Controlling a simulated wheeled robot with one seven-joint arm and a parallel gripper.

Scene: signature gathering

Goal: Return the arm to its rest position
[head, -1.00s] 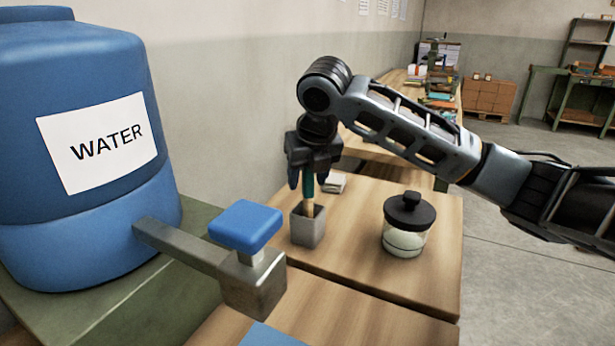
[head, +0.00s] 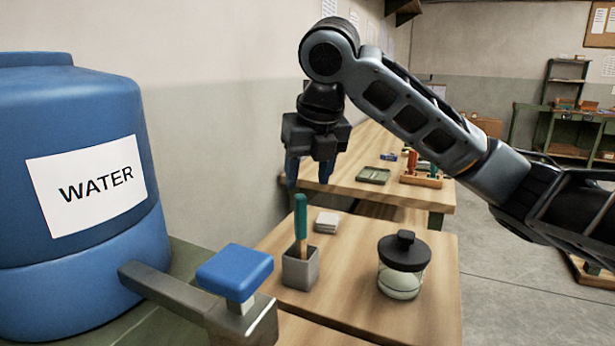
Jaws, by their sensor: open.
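My gripper (head: 309,178) hangs from my arm with its fingers pointing down, open and empty. It is above the grey square holder (head: 300,268) on the wooden table (head: 350,315). A tool with a teal handle (head: 300,216) stands upright in the holder, and its top is just below the fingers, apart from them. My arm reaches in from the right side of the picture, bent at a raised joint.
A large blue water barrel (head: 75,245) with a blue-topped tap (head: 235,272) stands at the left. A glass jar with a black lid (head: 402,265) and a small pale stack (head: 327,222) sit on the table. Behind is another table (head: 350,178) with a tray (head: 373,175).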

